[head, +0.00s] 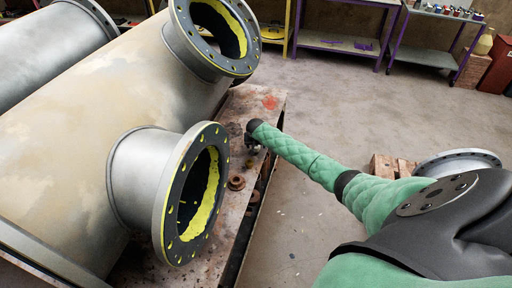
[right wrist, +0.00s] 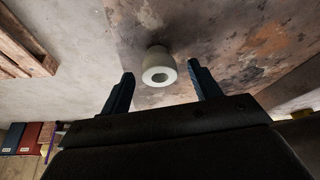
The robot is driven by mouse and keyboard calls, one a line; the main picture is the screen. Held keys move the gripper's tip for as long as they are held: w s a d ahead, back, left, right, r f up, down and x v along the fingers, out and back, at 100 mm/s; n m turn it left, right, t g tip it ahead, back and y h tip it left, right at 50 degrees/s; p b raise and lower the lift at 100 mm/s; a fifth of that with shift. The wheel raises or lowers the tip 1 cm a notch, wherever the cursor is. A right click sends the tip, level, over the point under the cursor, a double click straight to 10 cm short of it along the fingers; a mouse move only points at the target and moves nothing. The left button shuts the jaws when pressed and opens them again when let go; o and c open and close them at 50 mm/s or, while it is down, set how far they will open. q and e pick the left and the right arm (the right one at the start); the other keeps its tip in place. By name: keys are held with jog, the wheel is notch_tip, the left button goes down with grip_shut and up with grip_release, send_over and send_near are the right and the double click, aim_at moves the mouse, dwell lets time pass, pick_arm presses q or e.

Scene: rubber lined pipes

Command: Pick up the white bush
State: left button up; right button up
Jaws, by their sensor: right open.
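The white bush (right wrist: 160,70) is a short, pale ring with a round hole, on the stained bench top in the right wrist view. My right gripper (right wrist: 162,88) is open, with one dark finger to each side of the bush's place in the picture. The bush lies just beyond the fingertips, and I see no contact. In the head view my right gripper (head: 253,137) is at the bench's right edge, small and partly hidden by its own wrist. I cannot make out the white bush there. My left gripper is not in view.
The rusty bench (head: 225,215) carries brown rings (head: 236,183) near a large flanged pipe (head: 150,185), which stands close to the left of my right gripper. Open floor lies behind.

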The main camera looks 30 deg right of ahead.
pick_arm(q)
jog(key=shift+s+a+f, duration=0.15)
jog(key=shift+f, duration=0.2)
pick_arm(e)
jog(key=shift+w+d+f, duration=0.1)
jog(key=shift+w+f, duration=0.1)
jog(key=shift+f, duration=0.45)
jog(key=c, duration=1.1)
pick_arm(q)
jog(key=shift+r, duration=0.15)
pick_arm(e)
jog(key=shift+r, duration=0.1)
